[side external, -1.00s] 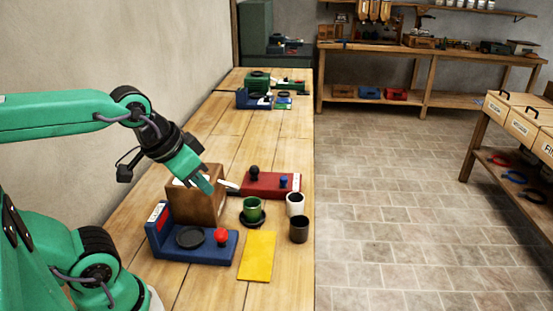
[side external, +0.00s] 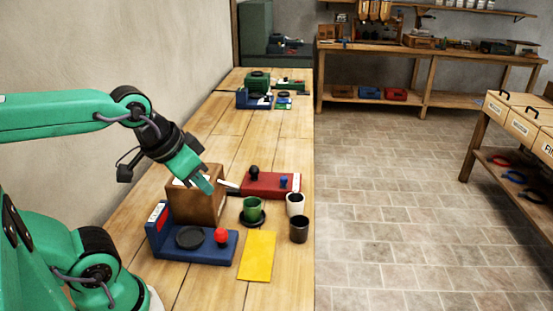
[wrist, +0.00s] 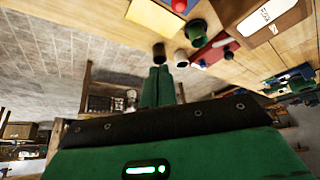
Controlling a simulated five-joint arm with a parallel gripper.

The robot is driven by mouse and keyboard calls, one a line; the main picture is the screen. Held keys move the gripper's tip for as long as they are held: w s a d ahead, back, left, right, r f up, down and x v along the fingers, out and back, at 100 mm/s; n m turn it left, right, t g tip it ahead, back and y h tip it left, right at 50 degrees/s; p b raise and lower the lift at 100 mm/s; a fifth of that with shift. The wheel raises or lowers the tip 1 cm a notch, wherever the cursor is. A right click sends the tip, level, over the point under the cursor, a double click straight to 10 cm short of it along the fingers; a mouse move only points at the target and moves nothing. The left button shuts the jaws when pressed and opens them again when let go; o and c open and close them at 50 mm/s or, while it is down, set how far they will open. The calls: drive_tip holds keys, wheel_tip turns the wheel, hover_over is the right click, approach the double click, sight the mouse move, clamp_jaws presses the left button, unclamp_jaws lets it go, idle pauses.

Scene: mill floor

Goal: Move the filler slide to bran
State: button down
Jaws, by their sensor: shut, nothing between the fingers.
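A brown wooden box (side external: 196,205) stands on the bench in the side view, with a pale label on its top. It also shows at the upper right of the wrist view (wrist: 238,12), where the label's lettering is too small to read. A pale strip (side external: 228,187) sticks out to the right of the box. I cannot tell whether it is the filler slide, and no marking for bran is readable. My gripper (side external: 208,188) is shut and empty, its green fingers pointing down at the box's upper right edge. In the wrist view its fingers (wrist: 158,72) are together. Contact cannot be told.
A blue base (side external: 200,252) with a red knob (side external: 221,235) stands in front of the box. A red base (side external: 268,184) is behind.

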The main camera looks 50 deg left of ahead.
idle(0.4)
drive_tip(key=c, duration=1.3)
unclamp_jaws()
drive_tip(key=shift+w+r, duration=0.1)
drive_tip(key=shift+w, duration=0.05)
drive_tip(key=shift+c, duration=0.2)
drive_tip(key=shift+o, duration=0.7)
drive_tip(key=shift+w+a+r, duration=0.1)
drive_tip(key=shift+w+r, duration=0.05)
drive_tip(key=shift+w, duration=0.1)
drive_tip(key=w+a+r+g, duration=0.1)
drive_tip(key=w+a+g, duration=0.3)
drive_tip(key=w, duration=1.4)
drive_tip(key=shift+g, duration=0.8)
drive_tip(key=w+a+f, duration=0.3)
drive_tip(key=w+f, duration=0.1)
drive_tip(key=w+a+f, duration=0.3)
drive_tip(key=w+f, duration=0.1)
drive_tip(key=w, duration=0.1)
drive_tip(key=w+a+f, duration=0.3)
drive_tip(key=w+f, duration=0.1)
drive_tip(key=shift+w+a+f, duration=0.35)
drive_tip(key=shift+w+a, duration=0.05)
